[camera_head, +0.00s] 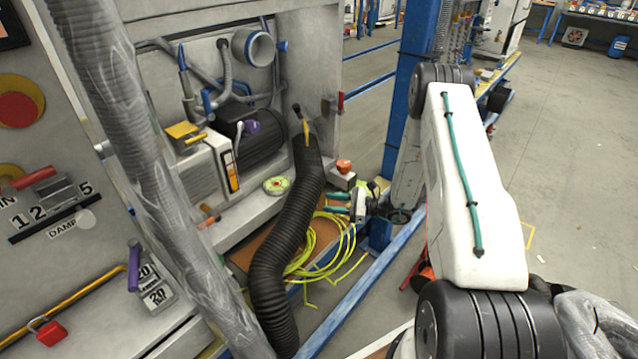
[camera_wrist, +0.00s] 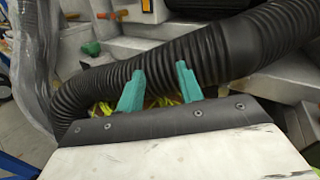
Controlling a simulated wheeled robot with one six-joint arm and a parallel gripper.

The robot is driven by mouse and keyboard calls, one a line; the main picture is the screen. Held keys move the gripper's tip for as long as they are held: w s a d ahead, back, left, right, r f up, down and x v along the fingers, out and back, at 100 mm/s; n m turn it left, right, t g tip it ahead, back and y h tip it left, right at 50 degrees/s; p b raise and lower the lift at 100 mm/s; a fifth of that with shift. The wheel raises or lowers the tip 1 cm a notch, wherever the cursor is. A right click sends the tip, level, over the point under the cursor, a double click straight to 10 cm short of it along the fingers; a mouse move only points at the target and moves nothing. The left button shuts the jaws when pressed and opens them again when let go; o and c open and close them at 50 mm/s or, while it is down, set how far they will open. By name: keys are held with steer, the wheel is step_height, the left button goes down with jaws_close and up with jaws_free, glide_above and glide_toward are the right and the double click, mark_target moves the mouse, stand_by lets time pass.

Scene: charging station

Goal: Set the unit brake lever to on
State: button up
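No lever carries a readable brake label, so I cannot tell for sure which is the unit brake lever. A lever with a black knob and a yellow part (camera_head: 304,124) stands at the back of the unit, above the black corrugated hose (camera_head: 286,235). A pale lever (camera_head: 238,137) stands beside the dark motor on the unit. My gripper (camera_head: 338,201) is low, right of the hose, near the yellow cable. In the wrist view its two teal fingers (camera_wrist: 158,70) are apart, with nothing held between them. The hose (camera_wrist: 120,82) crosses just beyond them.
A red knob on a grey box (camera_head: 343,168) is just behind my gripper. Yellow cable (camera_head: 320,250) lies on the floor. A blue rail (camera_head: 345,290) runs beside it. A grey wrapped hose (camera_head: 125,115) and a control panel (camera_head: 60,130) fill the left. Open floor lies right.

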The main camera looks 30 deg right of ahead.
steer(key=s+a+r+n+g, duration=0.1)
steer(key=a+r+n+g, duration=0.1)
steer(key=r, duration=0.4)
steer(key=s+a+r+n+g+y, duration=0.1)
steer(key=a+r+n+g, duration=0.2)
steer(key=r, duration=0.4)
steer(key=shift+s+a+n+g, duration=0.15)
steer(key=shift+a+n+g, duration=0.15)
steer(key=shift+a+n, duration=0.45)
steer(key=shift+a, duration=0.1)
